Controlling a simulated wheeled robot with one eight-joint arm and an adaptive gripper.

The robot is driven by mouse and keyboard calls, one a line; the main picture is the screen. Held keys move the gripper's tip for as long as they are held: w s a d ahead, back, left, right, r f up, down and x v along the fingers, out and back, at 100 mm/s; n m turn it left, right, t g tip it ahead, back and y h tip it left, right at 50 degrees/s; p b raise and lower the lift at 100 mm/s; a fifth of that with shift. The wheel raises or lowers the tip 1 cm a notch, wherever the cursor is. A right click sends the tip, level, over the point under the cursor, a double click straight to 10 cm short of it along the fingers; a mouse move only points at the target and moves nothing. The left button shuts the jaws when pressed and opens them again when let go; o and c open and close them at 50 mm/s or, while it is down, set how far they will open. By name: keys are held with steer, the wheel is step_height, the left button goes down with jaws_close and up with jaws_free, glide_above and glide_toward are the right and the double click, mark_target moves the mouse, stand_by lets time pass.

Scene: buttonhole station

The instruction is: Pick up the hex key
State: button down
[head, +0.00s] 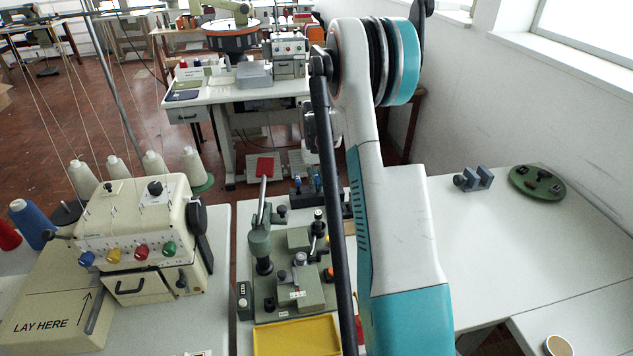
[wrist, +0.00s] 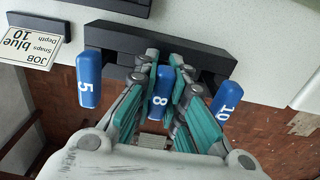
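Three blue hex key handles stand in a dark rack (wrist: 215,62) in the wrist view: one marked 5 (wrist: 89,82), one marked 8 (wrist: 160,86) and one marked 10 (wrist: 225,103). My gripper (wrist: 165,62) has its teal-padded fingers on either side of the handle marked 8, close against it. I cannot tell whether they press on it. The handles marked 5 and 10 are outside the fingers. In the head view, the rack (head: 302,199) with blue handles is partly hidden behind my arm, and my fingers cannot be made out.
In the head view, a green machine fixture (head: 290,265) and a yellow tray (head: 297,337) stand in front of the rack. A cream machine (head: 140,225) is at left. The right table (head: 480,240) is mostly clear.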

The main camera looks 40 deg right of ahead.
steer(key=shift+r, duration=0.15)
step_height(320, 180, up, 25)
steer(key=p, duration=0.8)
steer(key=shift+p, duration=0.4)
steer(key=shift+f, duration=0.2)
